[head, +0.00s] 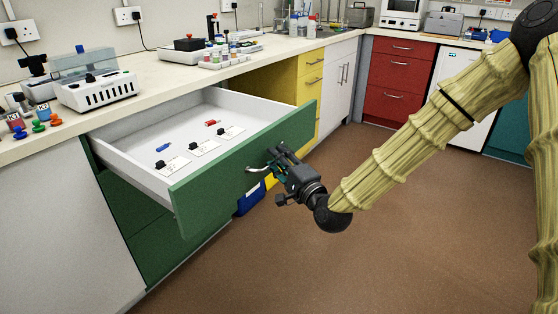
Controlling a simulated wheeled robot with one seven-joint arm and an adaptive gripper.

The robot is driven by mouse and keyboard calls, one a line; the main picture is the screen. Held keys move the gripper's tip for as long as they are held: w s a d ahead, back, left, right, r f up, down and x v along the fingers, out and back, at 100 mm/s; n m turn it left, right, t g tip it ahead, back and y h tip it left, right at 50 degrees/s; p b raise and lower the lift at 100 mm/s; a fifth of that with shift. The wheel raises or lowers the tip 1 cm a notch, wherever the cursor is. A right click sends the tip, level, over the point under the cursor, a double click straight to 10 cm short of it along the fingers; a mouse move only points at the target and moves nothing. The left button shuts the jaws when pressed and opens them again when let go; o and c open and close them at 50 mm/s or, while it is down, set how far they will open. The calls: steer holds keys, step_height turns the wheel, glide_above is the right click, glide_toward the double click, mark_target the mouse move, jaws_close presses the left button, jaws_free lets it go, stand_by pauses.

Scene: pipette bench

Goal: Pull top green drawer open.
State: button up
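The top green drawer (225,178) is pulled well out from the cabinet under the bench, showing its white inside. Its metal handle (256,169) is on the front panel, toward the right side. My gripper (276,163) is at the handle, with its fingers close to or around the bar. Whether the fingers are closed on the handle is too small to tell. Several small items lie in the drawer, including a blue one (163,147) and a red one (211,123), plus white labelled pieces with black parts (198,147).
A lower green drawer front (165,245) is shut below. The bench top (155,97) above holds a white device (98,90) and several coloured vials. Yellow (308,85) and red drawers (400,70) stand farther back. The brown floor (300,265) in front is clear.

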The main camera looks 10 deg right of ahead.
steer(key=v, duration=1.2)
steer(key=s+f+n+g+h, duration=0.1)
steer(key=s+f+n+g, duration=0.2)
steer(key=f, duration=0.7)
steer(key=s+f+n+g+h, duration=0.1)
steer(key=s+f+g+h, duration=0.3)
steer(key=f, duration=0.6)
steer(key=s+f+n+g+y, duration=0.1)
steer(key=s+f+n+g, duration=0.3)
steer(key=f, duration=0.6)
steer(key=s+d+f+n+g+h, duration=0.2)
steer(key=s+d+f+g, duration=0.15)
steer(key=s+f, duration=0.6)
steer(key=s+d+f+n+g+h, duration=0.2)
steer(key=s+d+f+n+g, duration=0.3)
steer(key=s, duration=0.8)
step_height(320, 180, up, 24)
steer(key=s+m+t+p, duration=0.1)
steer(key=t+p, duration=0.1)
steer(key=p, duration=2.2)
steer(key=shift+s+a+f+m+p, duration=0.15)
steer(key=shift+a+m+p, duration=0.1)
steer(key=shift+m+p, duration=0.15)
